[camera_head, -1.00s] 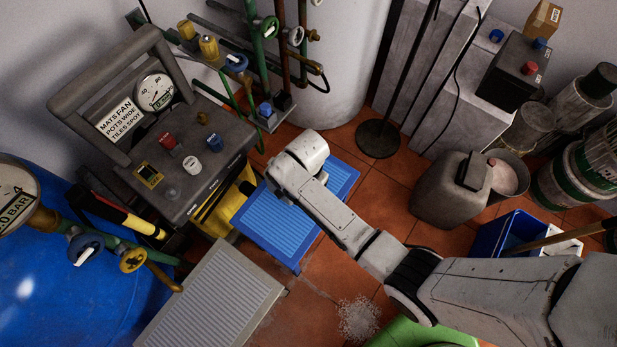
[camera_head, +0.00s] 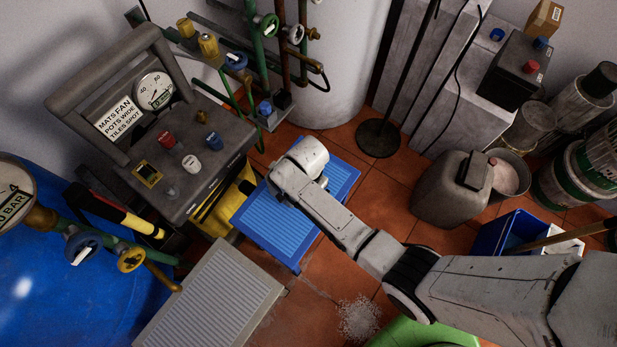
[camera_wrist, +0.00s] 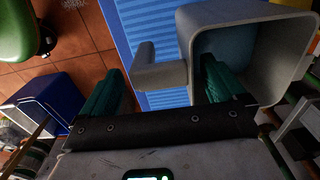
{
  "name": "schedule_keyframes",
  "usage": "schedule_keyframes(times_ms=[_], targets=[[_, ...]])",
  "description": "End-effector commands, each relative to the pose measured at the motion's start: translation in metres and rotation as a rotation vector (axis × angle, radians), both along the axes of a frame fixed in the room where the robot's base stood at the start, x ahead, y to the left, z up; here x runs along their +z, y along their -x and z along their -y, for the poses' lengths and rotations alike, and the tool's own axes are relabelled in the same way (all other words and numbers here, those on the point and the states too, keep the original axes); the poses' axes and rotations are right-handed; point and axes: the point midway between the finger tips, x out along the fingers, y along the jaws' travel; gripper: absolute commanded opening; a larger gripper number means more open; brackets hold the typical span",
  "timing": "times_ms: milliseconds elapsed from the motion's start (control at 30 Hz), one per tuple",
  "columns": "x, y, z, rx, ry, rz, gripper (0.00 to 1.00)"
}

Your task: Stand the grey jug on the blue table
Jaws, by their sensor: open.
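The blue table (camera_head: 272,232) is a low table with a ribbed top. It stands in the middle of the head view and also shows behind the jug in the wrist view (camera_wrist: 135,22). The grey jug (camera_wrist: 187,28) is in the wrist view, seen from above with its mouth open, over the blue table. I cannot tell from these frames whether its base touches the table. My gripper (camera_wrist: 160,70) is open, its green fingers on either side of the jug's handle (camera_wrist: 158,75). The right finger overlaps the jug's mouth. In the head view my arm hides the jug and fingers.
A grey ribbed platform (camera_head: 212,297) stands at the near left of the table. A grey control panel (camera_head: 205,150) stands behind it. A grey canister (camera_head: 447,190) and a blue crate (camera_head: 497,232) are on the right. Bare tiled floor lies right of the table.

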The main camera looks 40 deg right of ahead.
Motion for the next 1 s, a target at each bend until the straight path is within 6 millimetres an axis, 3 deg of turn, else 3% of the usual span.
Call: schedule_keyframes(times_ms=[267,700,1000], targets=[[0.01,0.0,0.0,0.0,0.0,0.001,0.96],[0.093,-0.001,0.0,0.0,-0.001,0.003,0.96],[0.121,-0.001,0.0,0.0,0.0,0.0,0.96]])
